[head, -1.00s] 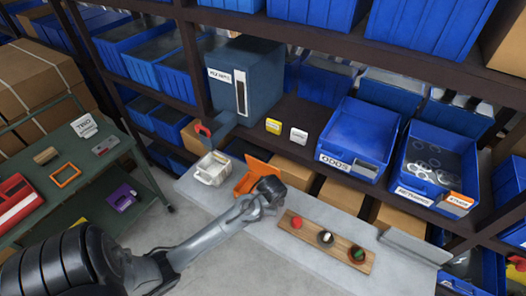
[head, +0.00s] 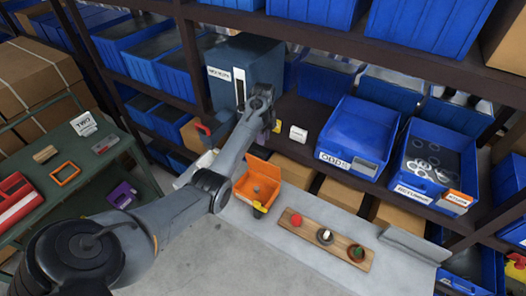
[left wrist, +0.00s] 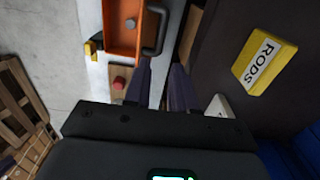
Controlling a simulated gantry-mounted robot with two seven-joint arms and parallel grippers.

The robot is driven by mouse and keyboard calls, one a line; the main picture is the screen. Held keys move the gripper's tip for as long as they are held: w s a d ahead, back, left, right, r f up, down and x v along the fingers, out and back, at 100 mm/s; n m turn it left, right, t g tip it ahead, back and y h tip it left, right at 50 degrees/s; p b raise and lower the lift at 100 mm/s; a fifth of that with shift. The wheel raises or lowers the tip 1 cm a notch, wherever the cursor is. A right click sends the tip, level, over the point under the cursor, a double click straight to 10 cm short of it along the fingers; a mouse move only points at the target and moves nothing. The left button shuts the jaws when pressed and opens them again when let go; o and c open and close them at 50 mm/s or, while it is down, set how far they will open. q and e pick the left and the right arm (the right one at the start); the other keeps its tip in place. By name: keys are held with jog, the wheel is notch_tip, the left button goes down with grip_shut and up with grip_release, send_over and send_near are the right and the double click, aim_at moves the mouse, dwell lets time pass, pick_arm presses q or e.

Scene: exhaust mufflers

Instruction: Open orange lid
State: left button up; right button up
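The orange box (head: 247,188) stands on the grey bench with its orange lid (head: 266,169) raised at the back, so its inside shows with a small grey piece in it. A yellow and black latch (head: 259,210) hangs at its front. In the left wrist view the orange box (left wrist: 124,42) shows at the top, with a black handle (left wrist: 157,32) beside it. My left gripper (head: 262,92) is above and behind the box, apart from it, in front of the blue-grey cabinet. The left wrist view shows its two dark fingers (left wrist: 161,78) apart, with nothing visible between them. My right gripper is out of view.
A wooden board (head: 325,238) with several small items lies right of the box. A white container (head: 205,162) is partly hidden behind my left arm. Blue bins (head: 357,130) and the blue-grey cabinet (head: 265,65) stand on the shelf. A yellow RODS label (left wrist: 258,65) is close by.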

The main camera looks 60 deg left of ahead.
aim_at(265, 164)
pick_arm(q)
notch_tip(265, 164, down, 8)
jog(key=shift+f, duration=0.2)
jog(key=shift+c, duration=0.4)
jog(key=shift+s, duration=0.1)
grip_shut()
